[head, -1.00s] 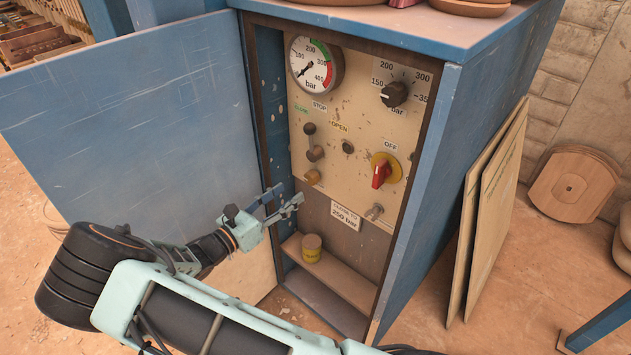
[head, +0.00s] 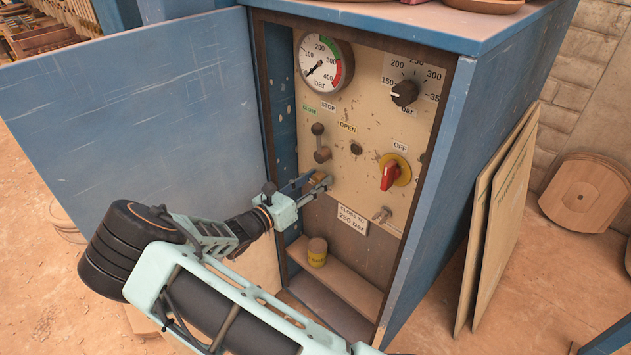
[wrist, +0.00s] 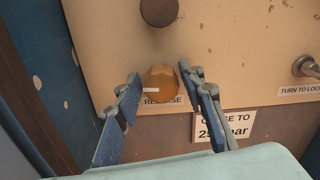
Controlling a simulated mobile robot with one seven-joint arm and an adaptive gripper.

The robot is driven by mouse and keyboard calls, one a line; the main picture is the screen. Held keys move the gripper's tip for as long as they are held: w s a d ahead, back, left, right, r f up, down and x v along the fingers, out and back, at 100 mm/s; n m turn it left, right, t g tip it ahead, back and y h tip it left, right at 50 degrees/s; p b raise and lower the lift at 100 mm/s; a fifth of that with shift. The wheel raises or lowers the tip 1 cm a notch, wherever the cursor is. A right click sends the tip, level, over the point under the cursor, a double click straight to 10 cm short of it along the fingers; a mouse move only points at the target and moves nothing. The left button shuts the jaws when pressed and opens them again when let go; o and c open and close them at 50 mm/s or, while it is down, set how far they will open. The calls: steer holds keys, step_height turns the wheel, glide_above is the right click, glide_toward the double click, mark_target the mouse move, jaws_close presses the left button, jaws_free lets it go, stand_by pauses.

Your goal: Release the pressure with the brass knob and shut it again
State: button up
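The brass knob (wrist: 162,84) sits low on the cream control panel (head: 375,135), above a label reading RELEASE. A white mark shows on its face. My gripper (head: 317,179) is open in front of it. In the wrist view its two blue fingers (wrist: 160,74) stand left and right of the knob, with gaps on both sides. I cannot tell how deep the tips reach around it. In the head view the fingers partly cover the knob. The round pressure gauge (head: 325,64) shows its needle pointing to the lower left, near the low end.
A lever (head: 320,143) is above the knob. A red switch (head: 391,175) at OFF and a key lock (head: 381,214) are to the right. The blue cabinet door (head: 130,110) stands open at left. A yellow tin (head: 317,252) stands on the lower shelf.

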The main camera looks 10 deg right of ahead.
steer(key=c, duration=0.8)
steer(key=shift+m, duration=0.4)
steer(key=m+p, duration=0.1)
steer(key=m, duration=0.6)
steer(key=shift+s+m, duration=0.1)
steer(key=shift+m, duration=0.2)
steer(key=m, duration=0.4)
steer(key=shift+f, duration=0.1)
steer(key=shift+d+m+b, duration=0.1)
steer(key=shift+m+b, duration=0.3)
steer(key=shift+m, duration=1.8)
